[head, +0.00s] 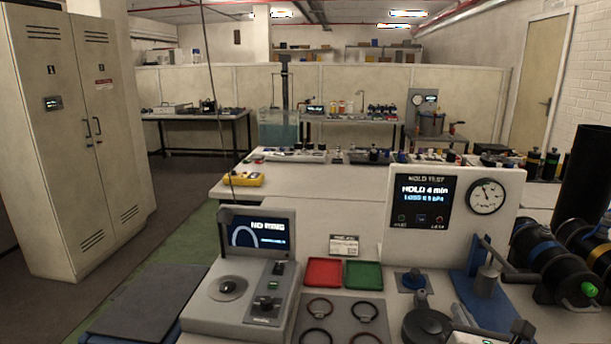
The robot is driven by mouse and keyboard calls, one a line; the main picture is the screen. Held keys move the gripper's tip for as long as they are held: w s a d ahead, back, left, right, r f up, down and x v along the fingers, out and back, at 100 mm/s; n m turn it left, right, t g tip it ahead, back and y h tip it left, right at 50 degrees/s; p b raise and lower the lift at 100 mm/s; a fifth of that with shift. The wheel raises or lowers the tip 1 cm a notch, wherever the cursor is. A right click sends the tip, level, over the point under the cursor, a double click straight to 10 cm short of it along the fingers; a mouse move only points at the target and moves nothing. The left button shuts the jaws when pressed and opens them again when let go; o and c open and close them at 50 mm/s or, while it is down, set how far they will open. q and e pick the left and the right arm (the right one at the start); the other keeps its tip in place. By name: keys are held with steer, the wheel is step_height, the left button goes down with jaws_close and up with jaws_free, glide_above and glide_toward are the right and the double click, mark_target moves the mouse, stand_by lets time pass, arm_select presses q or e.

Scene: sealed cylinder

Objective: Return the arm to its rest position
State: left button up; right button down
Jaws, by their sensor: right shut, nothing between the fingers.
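My right gripper (521,330) seems to show only as a small dark part at the bottom edge, right of centre. Most of it is cut off by the frame. It is shut and holds nothing that I can see. It is low in the view, in front of the blue stand with a lever (483,280) and right of a round black fixture (426,325). My left gripper is not in view. Dark cylinders with blue and yellow bands (545,250) lie at the right, one with a green end.
A hold-test panel (455,240) with a gauge stands behind the bench's right half. A device with a screen (257,232), red (324,272) and green (364,275) trays and several rings are nearer. A tall black shape (588,180) fills the right edge. Green floor (200,255) is clear at left.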

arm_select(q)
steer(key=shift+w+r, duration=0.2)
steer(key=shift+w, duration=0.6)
arm_select(e)
steer(key=s+a+f+m+g+y, duration=0.1)
steer(key=s+a+f+m+g, duration=0.1)
steer(key=s+a+f+m, duration=0.2)
steer(key=s+a+f+m+g+y, duration=0.2)
steer(key=s+a+f+m, duration=0.3)
steer(key=s+f+m, duration=0.3)
steer(key=s+a+f+m+g+y, duration=0.1)
steer(key=s+a+f+m+g, duration=0.2)
steer(key=s+m, duration=0.9)
step_height(320, 180, down, 4)
steer(key=a+m, duration=0.2)
steer(key=m, duration=0.3)
steer(key=shift+r+m, duration=0.25)
steer(key=shift+m, duration=0.05)
steer(key=shift+a, duration=0.1)
stand_by(2.2)
